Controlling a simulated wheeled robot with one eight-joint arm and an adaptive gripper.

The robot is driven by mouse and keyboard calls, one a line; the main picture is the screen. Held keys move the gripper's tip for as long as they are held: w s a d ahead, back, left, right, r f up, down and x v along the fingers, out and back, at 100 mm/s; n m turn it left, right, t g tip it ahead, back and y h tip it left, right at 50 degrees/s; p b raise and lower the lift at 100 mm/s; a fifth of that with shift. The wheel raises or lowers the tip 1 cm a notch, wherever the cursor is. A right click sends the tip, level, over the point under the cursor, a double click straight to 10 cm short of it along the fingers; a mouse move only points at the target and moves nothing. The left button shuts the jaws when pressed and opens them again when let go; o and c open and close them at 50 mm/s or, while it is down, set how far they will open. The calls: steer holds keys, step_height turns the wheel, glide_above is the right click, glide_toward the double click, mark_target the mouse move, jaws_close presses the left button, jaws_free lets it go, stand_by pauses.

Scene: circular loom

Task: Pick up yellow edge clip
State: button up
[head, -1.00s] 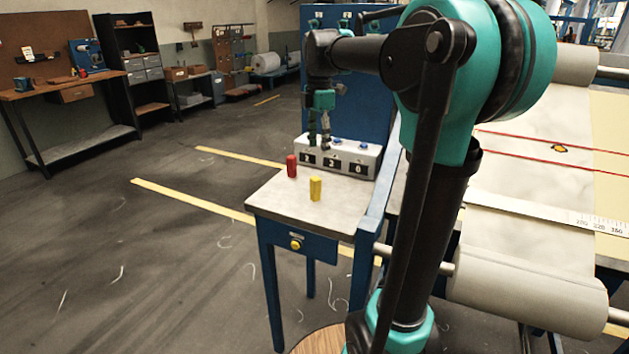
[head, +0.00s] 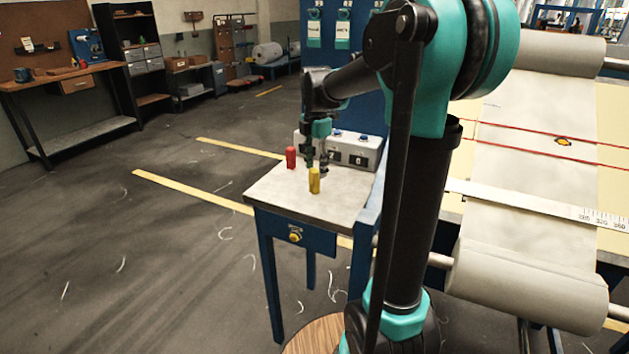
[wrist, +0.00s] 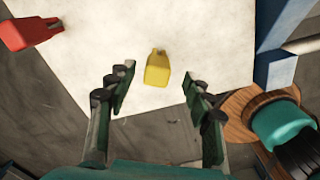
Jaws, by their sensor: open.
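The yellow edge clip (head: 314,181) stands upright on the small side table's light top. In the wrist view the yellow edge clip (wrist: 157,68) lies ahead of and between my open fingers, not touched by either. My gripper (head: 317,162) is open and empty, just above and behind the clip in the head view. In the wrist view my gripper (wrist: 157,88) shows both fingers spread apart. How much height is left between fingertips and tabletop is hard to tell.
A red clip (head: 291,157) stands to the left of the yellow one; it also shows in the wrist view (wrist: 31,33). A grey counter box (head: 352,150) stands at the table's back. The blue-legged table (head: 275,195) has bare top in front of the clip. Fabric rolls (head: 530,285) lie to the right.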

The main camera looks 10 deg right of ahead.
mark_target(315, 179)
steer(key=shift+w+a+f, duration=0.1)
steer(key=shift+f, duration=1.2)
steer(key=shift+a+f, duration=0.1)
steer(key=shift+f, duration=1.2)
jaws_close()
steer(key=shift+r, duration=0.15)
step_height(315, 179, up, 20)
steer(key=c, duration=0.8)
jaws_free()
jaws_close()
